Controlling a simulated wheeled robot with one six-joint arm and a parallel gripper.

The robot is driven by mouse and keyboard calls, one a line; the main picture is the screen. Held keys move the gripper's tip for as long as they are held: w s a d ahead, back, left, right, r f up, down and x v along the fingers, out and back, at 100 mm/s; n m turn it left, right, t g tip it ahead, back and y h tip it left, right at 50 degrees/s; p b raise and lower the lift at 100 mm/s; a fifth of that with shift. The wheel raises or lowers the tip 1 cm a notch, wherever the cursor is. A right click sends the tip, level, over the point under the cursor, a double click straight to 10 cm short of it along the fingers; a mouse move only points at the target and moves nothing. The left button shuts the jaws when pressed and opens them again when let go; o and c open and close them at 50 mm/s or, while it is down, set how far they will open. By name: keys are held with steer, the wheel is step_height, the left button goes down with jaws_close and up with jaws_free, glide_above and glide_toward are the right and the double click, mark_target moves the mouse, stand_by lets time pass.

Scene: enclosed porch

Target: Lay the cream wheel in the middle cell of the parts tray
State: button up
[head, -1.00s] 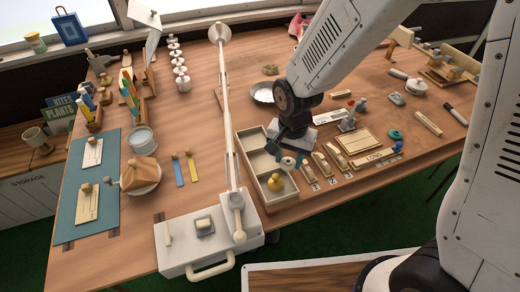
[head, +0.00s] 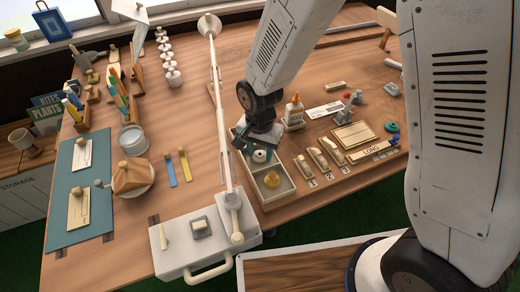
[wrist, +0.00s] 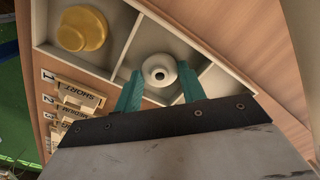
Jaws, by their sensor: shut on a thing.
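The parts tray (head: 291,187) is a cream box of cells on the bench, and its divider walls (wrist: 148,32) also show in the wrist view. My gripper (head: 260,155), with teal fingers, is over the tray's middle cell. In the wrist view my gripper (wrist: 158,80) is shut on the cream wheel (wrist: 158,70), a small round piece with a dark centre hole. The wheel (head: 260,156) shows small in the head view. A gap between wheel and cell floor is hard to judge.
A white lamp arm (head: 222,130) runs close along the tray's left side. A glue bottle (head: 294,112) stands behind right. A white case (head: 205,240) is at the front.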

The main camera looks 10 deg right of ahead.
steer(key=o, duration=1)
steer(key=shift+f, duration=0.1)
step_height(320, 180, up, 12)
steer(key=s+d+r+n, duration=0.2)
steer(key=s+d+r, duration=0.4)
steer(key=d+r, duration=0.55)
steer(key=s+d+r+n, duration=0.2)
steer(key=s+d, duration=0.2)
steer(key=s, duration=0.3)
steer(key=s+d+r+n+t, duration=0.1)
steer(key=s+d+r, duration=0.1)
steer(key=s+d, duration=0.3)
steer(key=shift+s+r+n, duration=0.4)
steer(key=shift+s, duration=0.55)
